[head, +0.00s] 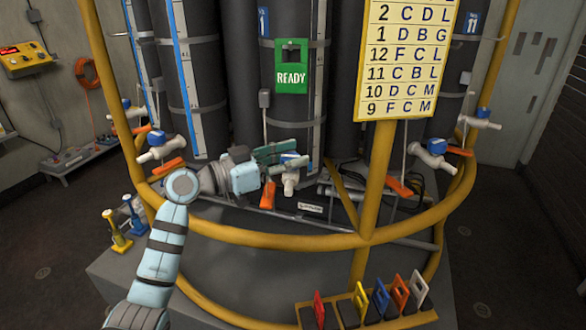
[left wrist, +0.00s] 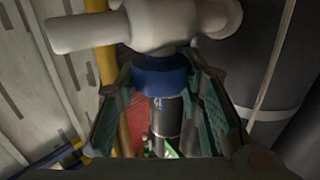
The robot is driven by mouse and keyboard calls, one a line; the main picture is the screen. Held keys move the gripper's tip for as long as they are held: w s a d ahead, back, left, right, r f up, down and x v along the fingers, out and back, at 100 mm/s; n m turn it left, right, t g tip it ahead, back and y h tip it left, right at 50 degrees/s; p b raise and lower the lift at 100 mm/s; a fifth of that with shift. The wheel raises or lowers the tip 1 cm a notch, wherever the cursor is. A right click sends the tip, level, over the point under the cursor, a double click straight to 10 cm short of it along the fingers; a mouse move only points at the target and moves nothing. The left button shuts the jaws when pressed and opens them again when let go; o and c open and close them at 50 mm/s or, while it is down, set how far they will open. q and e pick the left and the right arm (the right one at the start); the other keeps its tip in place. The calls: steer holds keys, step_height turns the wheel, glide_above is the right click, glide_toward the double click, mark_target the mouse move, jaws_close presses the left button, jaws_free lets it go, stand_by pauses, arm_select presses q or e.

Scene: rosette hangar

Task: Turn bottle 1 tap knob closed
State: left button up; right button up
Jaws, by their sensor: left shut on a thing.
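Bottle 1 (head: 287,112) is a dark upright cylinder behind the yellow rail, with a blue "1" label (head: 263,20) and a green READY tag (head: 291,65). Its white tap (head: 290,184) sticks out low at the front. The tap shows large at the top of the left wrist view (left wrist: 140,27). My left gripper (head: 298,154) reaches in from the left, its green-padded fingers at the tap's top. In the left wrist view the blue tap knob (left wrist: 160,76) sits between the two fingers, which are shut on it. In the head view the fingers mostly hide the knob.
A curved yellow rail (head: 300,240) and yellow post (head: 380,180) stand in front. Neighbouring taps with blue knobs are at left (head: 160,147) and right (head: 435,153). An orange lever (head: 268,194) hangs beside the tap. A rack of coloured tags (head: 370,323) is in front.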

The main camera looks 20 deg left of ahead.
stand_by(0.3)
arm_select(q)
steer(key=o, duration=1.2)
steer(key=v, duration=1.2)
